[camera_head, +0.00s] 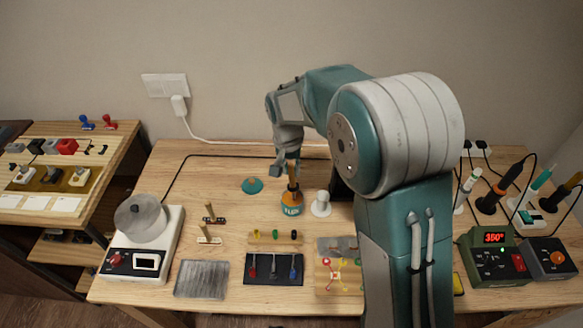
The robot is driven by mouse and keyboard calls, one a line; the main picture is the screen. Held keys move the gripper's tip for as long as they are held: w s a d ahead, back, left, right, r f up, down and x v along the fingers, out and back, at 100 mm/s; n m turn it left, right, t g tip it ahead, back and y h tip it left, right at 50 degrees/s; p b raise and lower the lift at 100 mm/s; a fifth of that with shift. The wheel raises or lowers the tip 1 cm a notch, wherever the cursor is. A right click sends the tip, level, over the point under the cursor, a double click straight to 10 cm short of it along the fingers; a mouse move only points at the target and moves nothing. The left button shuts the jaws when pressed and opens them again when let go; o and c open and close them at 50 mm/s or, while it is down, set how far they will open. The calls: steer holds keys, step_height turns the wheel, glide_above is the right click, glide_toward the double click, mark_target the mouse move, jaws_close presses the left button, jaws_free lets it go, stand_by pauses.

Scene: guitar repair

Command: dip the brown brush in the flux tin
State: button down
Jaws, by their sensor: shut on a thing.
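The flux tin (291,208) is a small orange-brown pot with a dark label band, standing near the middle of the bench. The brown brush (292,185) is upright, with its lower end at the tin's mouth. Whether its tip is inside the tin or just above it is hard to tell from here. My gripper (286,166) is above the tin, pointing down and shut on the top of the brush. The bristles are hidden.
A teal disc (252,186) lies left of the tin and a white knob-like piece (321,204) stands close on its right. A soldering station (492,257) and several upright irons stand at right.

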stand_by(0.3)
steer(key=shift+r, duration=3.5)
